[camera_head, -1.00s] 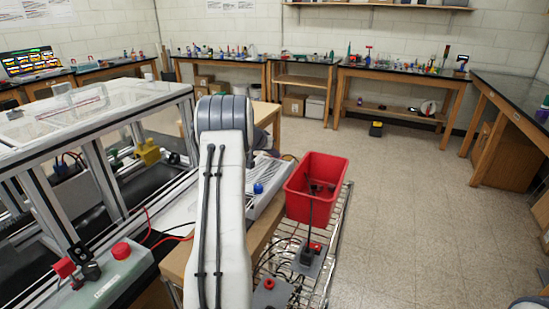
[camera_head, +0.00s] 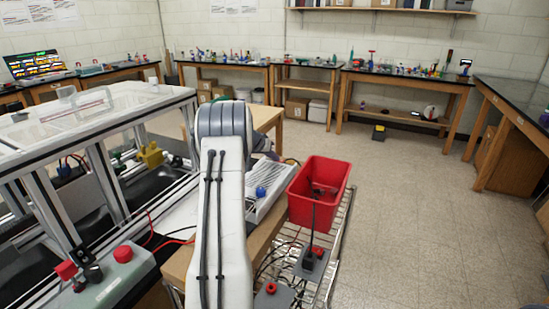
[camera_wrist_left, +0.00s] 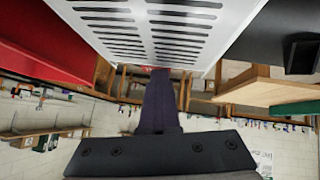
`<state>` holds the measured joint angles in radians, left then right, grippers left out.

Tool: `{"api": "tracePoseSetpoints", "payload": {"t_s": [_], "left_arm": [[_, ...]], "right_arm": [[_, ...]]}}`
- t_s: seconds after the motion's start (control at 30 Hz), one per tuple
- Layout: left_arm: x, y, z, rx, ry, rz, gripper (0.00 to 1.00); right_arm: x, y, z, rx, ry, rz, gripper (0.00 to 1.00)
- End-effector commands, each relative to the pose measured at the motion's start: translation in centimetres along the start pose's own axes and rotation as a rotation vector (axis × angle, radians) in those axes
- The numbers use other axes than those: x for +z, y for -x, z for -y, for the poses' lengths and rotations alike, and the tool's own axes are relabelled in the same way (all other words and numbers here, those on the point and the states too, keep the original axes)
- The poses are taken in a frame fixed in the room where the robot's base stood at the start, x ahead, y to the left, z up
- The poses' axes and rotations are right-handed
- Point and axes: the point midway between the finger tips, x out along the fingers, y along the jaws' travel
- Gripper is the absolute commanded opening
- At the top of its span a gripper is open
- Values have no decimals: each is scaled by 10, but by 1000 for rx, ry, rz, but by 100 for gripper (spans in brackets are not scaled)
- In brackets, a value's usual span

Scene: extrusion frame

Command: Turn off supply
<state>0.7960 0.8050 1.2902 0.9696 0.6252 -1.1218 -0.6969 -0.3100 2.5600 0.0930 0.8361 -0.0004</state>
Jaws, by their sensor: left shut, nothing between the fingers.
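A grey-white box with a slotted top and a blue knob (camera_head: 261,192), which looks like the supply, sits on the wooden bench, right of my left arm. Part of it is hidden behind the arm. In the left wrist view, a white slotted panel (camera_wrist_left: 165,25) fills the upper middle. My left gripper (camera_wrist_left: 160,78) shows there as dark fingers pressed together, with nothing held. Its tips overlap the panel's edge in the picture; I cannot tell whether they touch. In the head view the fingers are mostly hidden behind my arm. My right gripper is not in view.
A red bin (camera_head: 305,202) stands on a wire rack beside the box. A grey unit with a red switch (camera_head: 317,252) and cables lies before it. A framed enclosure (camera_head: 120,105) and a panel with a red button (camera_head: 123,254) are at left.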

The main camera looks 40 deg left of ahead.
Motion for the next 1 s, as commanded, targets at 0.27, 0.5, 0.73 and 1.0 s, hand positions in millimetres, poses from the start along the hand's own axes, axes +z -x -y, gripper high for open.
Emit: {"api": "tracePoseSetpoints", "payload": {"t_s": [0.27,0.5,0.73,1.0], "left_arm": [[-33,25,-14,9,-13,1,0],[-28,75,-9,9,-11,0,0],[-29,112,-8,11,-10,1,0],[-30,122,-8,12,-11,4,0]], "right_arm": [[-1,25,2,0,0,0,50],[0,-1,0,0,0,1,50],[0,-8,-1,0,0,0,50],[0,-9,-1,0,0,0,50]]}}
